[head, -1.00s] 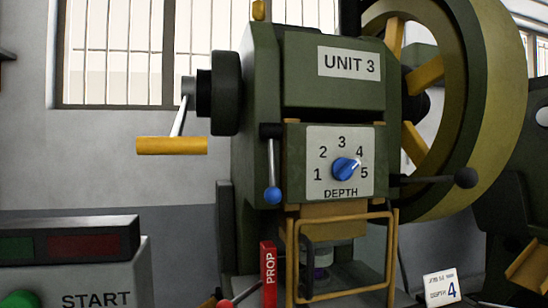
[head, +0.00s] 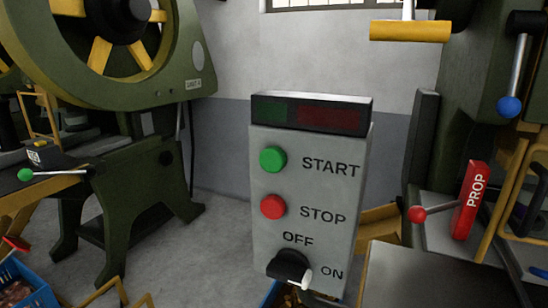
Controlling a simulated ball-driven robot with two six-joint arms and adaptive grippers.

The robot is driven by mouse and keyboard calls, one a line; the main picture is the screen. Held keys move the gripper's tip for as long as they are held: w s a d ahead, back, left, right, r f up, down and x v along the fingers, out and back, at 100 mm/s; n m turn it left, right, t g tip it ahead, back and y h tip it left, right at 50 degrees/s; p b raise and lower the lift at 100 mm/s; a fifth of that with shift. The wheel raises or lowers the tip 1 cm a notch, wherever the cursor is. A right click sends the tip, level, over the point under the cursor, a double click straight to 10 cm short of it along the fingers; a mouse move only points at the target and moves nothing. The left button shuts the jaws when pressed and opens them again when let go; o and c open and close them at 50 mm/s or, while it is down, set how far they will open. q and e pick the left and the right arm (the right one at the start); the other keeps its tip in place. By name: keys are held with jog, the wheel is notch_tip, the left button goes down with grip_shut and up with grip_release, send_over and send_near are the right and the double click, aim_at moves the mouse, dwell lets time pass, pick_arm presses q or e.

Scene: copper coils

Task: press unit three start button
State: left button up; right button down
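A grey control box (head: 310,228) stands in the middle of the head view. It carries a round green button (head: 272,159) labelled START. Below it is a red button (head: 272,206) labelled STOP. At the bottom is a black rotary switch (head: 288,267) with a white tip between OFF and ON; the tip points to the lower right, toward ON. A dark display (head: 312,114) on top has a dim green and a dim red panel. Neither gripper shows in the head view.
The unit three press is partly in view at right, with a yellow crank handle (head: 410,31), a blue-knobbed lever (head: 509,106) and a red PROP block (head: 470,200). Another green press (head: 130,160) with a flywheel stands at left. A blue crate (head: 30,290) sits at lower left.

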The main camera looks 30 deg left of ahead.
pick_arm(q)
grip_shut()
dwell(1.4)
